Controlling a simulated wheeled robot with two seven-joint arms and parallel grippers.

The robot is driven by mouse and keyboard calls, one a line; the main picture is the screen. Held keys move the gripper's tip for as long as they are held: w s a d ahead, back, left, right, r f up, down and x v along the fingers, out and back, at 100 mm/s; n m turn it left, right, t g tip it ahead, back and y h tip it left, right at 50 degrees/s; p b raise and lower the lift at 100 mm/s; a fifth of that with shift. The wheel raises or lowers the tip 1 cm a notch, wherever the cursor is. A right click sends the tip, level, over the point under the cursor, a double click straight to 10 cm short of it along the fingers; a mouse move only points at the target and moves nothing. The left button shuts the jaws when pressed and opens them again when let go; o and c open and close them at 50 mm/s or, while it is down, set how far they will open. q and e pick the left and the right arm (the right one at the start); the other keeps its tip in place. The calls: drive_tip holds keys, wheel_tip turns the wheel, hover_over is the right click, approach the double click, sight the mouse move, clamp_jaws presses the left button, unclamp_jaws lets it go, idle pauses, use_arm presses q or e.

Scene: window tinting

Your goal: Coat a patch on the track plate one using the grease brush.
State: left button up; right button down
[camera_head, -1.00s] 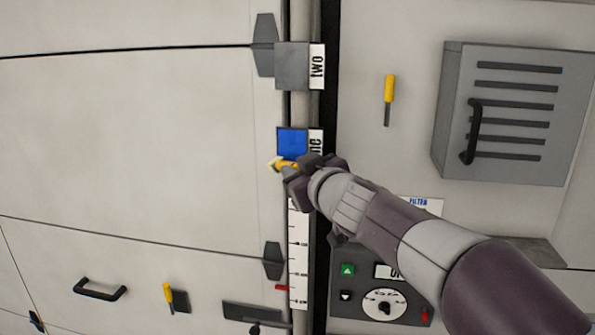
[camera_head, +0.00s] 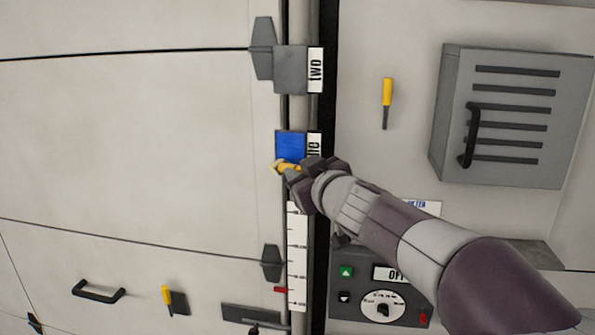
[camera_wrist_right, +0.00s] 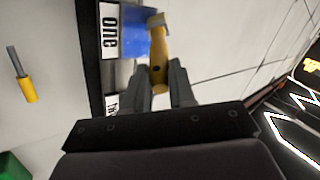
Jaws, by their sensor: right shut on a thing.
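Track plate one (camera_head: 291,144) shows a blue face beside a white label reading "one" on the vertical rail; plate two (camera_head: 291,70) above is grey. In the right wrist view the blue face (camera_wrist_right: 135,42) is just ahead of my right gripper. My right gripper (camera_head: 296,173) is at the lower edge of plate one, shut on the grease brush (camera_head: 284,166). The brush's yellow handle (camera_wrist_right: 158,62) sits between the fingers (camera_wrist_right: 161,88), with its greyish head over the blue face's edge. I cannot tell whether the head touches it. My left gripper is out of view.
A white ruler strip (camera_head: 297,255) runs below plate one. A grey slotted box (camera_head: 505,115) with a black handle sticks out at the right. A yellow-handled tool (camera_head: 387,100) hangs on the panel. A control panel (camera_head: 383,290) reads OFF. The left panels are mostly bare.

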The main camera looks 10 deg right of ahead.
drive_tip(key=shift+s+d+p, duration=1.05)
drive_tip(key=shift+d+p, duration=0.8)
drive_tip(key=shift+d, duration=1.3)
drive_tip(key=a+b, duration=0.1)
drive_tip(key=a, duration=0.1)
drive_tip(key=w+a+b, duration=0.1)
drive_tip(key=a, duration=0.2)
drive_tip(key=shift+w+a+f+b, duration=0.1)
drive_tip(key=shift+w+a+b, duration=0.2)
drive_tip(key=shift+w+b, duration=0.1)
drive_tip(key=shift+w+a, duration=0.2)
drive_tip(key=shift+a, duration=0.15)
drive_tip(key=shift+w+a, duration=0.1)
drive_tip(key=shift+a, duration=0.25)
